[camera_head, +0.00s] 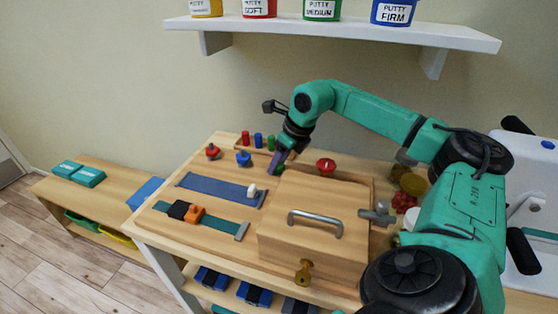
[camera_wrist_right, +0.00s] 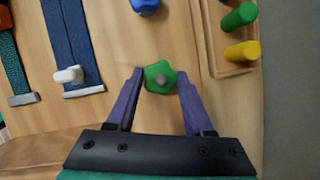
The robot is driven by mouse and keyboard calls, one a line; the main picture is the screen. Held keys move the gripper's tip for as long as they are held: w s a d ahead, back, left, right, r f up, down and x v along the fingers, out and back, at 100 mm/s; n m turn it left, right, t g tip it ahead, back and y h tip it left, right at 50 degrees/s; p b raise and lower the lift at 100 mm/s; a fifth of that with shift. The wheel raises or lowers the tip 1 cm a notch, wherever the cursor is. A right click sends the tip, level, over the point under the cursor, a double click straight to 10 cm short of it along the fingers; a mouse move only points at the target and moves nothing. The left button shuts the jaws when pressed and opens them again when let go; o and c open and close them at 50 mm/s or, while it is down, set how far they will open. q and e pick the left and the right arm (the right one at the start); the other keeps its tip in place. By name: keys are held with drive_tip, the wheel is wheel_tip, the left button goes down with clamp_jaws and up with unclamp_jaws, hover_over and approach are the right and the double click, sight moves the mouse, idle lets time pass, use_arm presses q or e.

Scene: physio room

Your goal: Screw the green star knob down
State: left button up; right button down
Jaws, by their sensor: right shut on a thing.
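The green star knob (camera_wrist_right: 160,77) sits on the wooden board, with a grey stud end showing at its centre. My right gripper (camera_wrist_right: 156,80) is shut on it, one purple finger at each side. In the head view the right gripper (camera_head: 277,164) points down at the board, and only a bit of the green knob (camera_head: 280,169) shows beside the fingers. How far down the knob sits on its stud cannot be told. My left gripper is in neither view.
A red knob (camera_head: 212,151) and a blue knob (camera_head: 243,158) stand left of the gripper. Behind it is a rack of coloured pegs (camera_head: 258,140). A wooden box (camera_head: 315,222) with a metal handle stands close in front, right. A shelf (camera_head: 330,31) with putty tubs hangs above.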

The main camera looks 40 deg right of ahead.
drive_tip(key=m+h, duration=0.1)
drive_tip(key=m, duration=0.2)
drive_tip(key=m+h+p, duration=0.1)
drive_tip(key=m, duration=0.2)
drive_tip(key=shift+a+r, duration=0.1)
drive_tip(key=shift+a, duration=0.1)
drive_tip(key=m+h+p, duration=0.1)
drive_tip(key=m, duration=0.2)
drive_tip(key=m+g+h+p, duration=0.1)
drive_tip(key=m, duration=0.1)
drive_tip(key=shift+w+a+r+m, duration=0.1)
drive_tip(key=shift+w+a+m, duration=0.1)
drive_tip(key=shift+m, duration=0.2)
drive_tip(key=m+g+p, duration=0.1)
drive_tip(key=m, duration=0.2)
drive_tip(key=m+g+h+p, duration=0.1)
drive_tip(key=m, duration=0.2)
drive_tip(key=shift+w, duration=0.15)
drive_tip(key=m+g+p, duration=0.1)
drive_tip(key=m, duration=0.2)
drive_tip(key=m+g+p, duration=0.1)
drive_tip(key=m, duration=0.2)
drive_tip(key=shift+w+d+g, duration=0.1)
drive_tip(key=shift+w+g, duration=0.05)
drive_tip(key=shift+g, duration=0.15)
drive_tip(key=shift+c, duration=2.3)
unclamp_jaws()
drive_tip(key=shift+o, duration=0.9)
